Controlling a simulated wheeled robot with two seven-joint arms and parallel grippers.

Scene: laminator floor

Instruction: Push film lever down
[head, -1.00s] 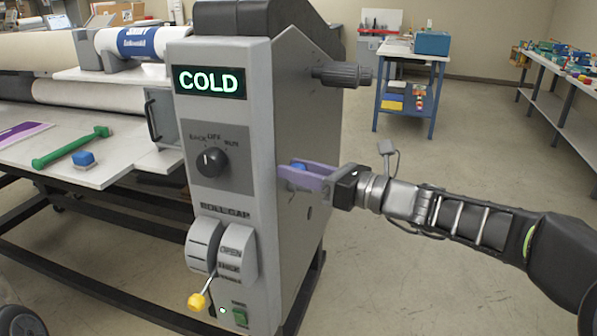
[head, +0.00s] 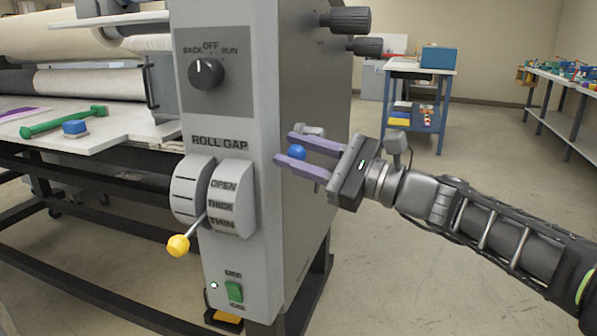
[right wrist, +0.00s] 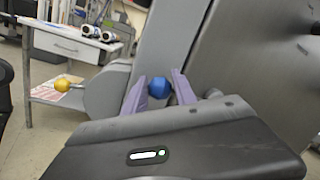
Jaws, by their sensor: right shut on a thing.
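A blue ball knob (head: 297,152) with a grey part beside it sits at the grey side of the laminator's end cabinet (head: 310,100). My right gripper (head: 290,147) is shut on this knob, its two purple fingers on either side of it. The right wrist view also shows the blue knob (right wrist: 160,86) between the fingers (right wrist: 157,88). The knob's stem is mostly hidden. A separate lever with a yellow knob (head: 178,245) stands at the ROLL GAP dial on the front panel. My left gripper is not in view.
Two black knobs (head: 368,47) stick out from the cabinet side above my gripper. A rotary switch (head: 206,74) and a green switch (head: 234,291) are on the front panel. Floor to the right is clear up to a blue table (head: 412,70).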

